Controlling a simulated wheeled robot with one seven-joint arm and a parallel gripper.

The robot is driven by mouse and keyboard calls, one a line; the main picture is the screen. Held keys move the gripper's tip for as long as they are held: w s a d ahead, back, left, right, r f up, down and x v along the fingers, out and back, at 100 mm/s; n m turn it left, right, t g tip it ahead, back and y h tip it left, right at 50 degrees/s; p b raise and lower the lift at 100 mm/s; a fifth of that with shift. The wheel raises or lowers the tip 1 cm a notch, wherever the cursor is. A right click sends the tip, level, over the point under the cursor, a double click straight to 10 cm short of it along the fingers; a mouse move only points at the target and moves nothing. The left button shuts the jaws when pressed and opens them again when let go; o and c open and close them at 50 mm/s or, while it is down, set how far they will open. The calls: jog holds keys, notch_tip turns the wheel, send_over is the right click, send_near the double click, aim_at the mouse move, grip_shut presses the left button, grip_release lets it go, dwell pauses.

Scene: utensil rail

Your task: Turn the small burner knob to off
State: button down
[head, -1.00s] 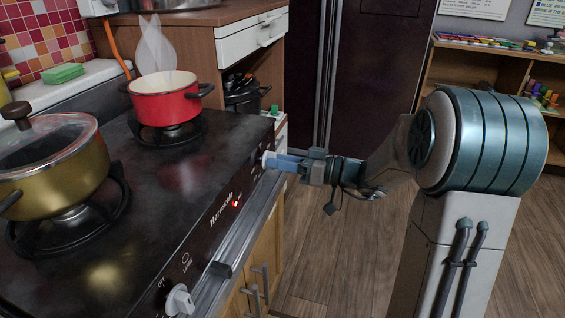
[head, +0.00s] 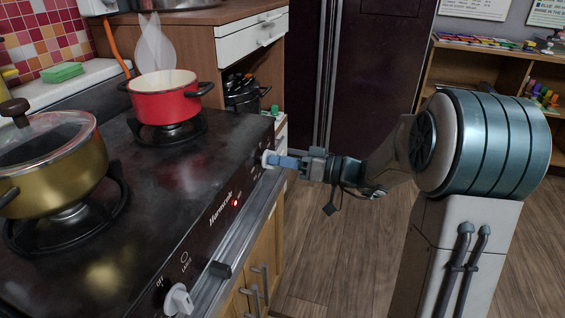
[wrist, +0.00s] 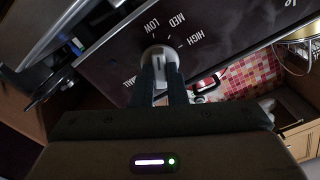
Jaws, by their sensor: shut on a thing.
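The small burner knob (head: 268,159) is a white knob on the stove's front panel, at its far end. It also shows in the wrist view (wrist: 158,57), with LOW, MED and HIGH printed around it and a partly hidden label ending in "MALL". My gripper (head: 277,161) is at this knob, its two fingers shut on the knob's raised grip from either side. The fingers hide part of the knob and the print below it, and I cannot read its exact setting. A red light (head: 236,203) glows on the panel.
A second white knob (head: 178,299), marked LARGE, is at the panel's near end. A red pot (head: 165,103) stands on the far burner, with wispy steam above, and a gold lidded pot (head: 50,180) on the near one. Open floor lies right of the stove.

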jog(key=shift+s+f+m+p, duration=0.1)
jog(key=shift+m+p, duration=4.65)
jog(key=shift+m, duration=2.8)
jog(key=shift+f+m+p, duration=0.1)
jog(key=shift+m+p, duration=4.65)
jog(key=shift+m, duration=2.8)
jog(key=shift+f, duration=0.1)
jog(key=c, duration=1.4)
grip_release()
jog(key=shift+c, duration=0.2)
